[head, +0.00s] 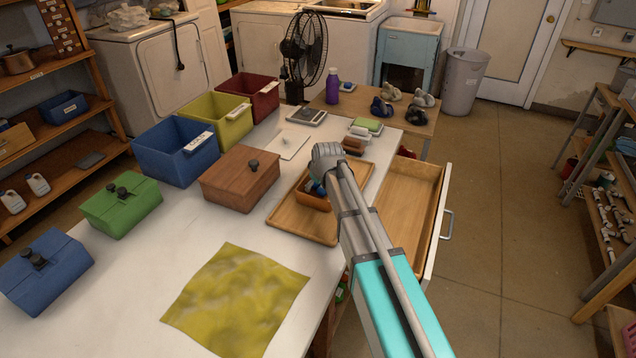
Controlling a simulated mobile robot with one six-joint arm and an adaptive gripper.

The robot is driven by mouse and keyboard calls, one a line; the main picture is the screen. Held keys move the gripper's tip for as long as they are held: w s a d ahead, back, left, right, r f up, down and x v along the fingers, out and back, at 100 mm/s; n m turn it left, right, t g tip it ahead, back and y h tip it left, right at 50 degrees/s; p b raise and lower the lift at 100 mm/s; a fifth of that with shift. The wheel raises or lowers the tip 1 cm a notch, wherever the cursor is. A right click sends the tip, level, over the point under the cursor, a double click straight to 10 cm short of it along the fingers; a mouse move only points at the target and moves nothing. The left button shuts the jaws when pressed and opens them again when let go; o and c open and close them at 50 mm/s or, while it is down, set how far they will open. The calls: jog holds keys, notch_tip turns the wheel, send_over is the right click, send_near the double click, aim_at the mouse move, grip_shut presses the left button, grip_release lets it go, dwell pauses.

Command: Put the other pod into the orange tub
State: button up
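A small orange-brown tub (313,203) sits on the wooden tray (291,224) on the white table. My arm reaches over from the lower right, and my gripper (318,187) points down at the tub, mostly hidden behind my wrist. A bit of blue shows at the tub's opening; I cannot tell whether it is a pod or part of my gripper. I cannot see whether the fingers are open or shut. No pod can be clearly made out.
A brown lidded box (240,180) stands left of the tray. Blue (175,155), yellow (216,118) and red (250,95) bins line the far left edge. An open drawer (408,205) juts out at right. A yellow cloth (236,300) lies in front.

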jog(key=shift+r, duration=0.2)
jog(key=shift+r+p, duration=0.15)
jog(key=shift+p, duration=0.2)
jog(key=p+v, duration=1)
jog(key=v, duration=0.1)
jog(key=shift+s+r, duration=0.15)
jog(key=shift+r, duration=0.2)
jog(key=shift+d, duration=0.15)
dwell(0.7)
jog(key=s+d+f+m+g+h, duration=0.2)
jog(key=s+d+m+g, duration=0.3)
jog(key=s+d, duration=1.5)
jog(key=d+m, duration=0.1)
jog(key=m, duration=0.3)
jog(key=shift+s+m, duration=0.3)
jog(key=shift+m, duration=0.1)
jog(key=shift+c, duration=0.2)
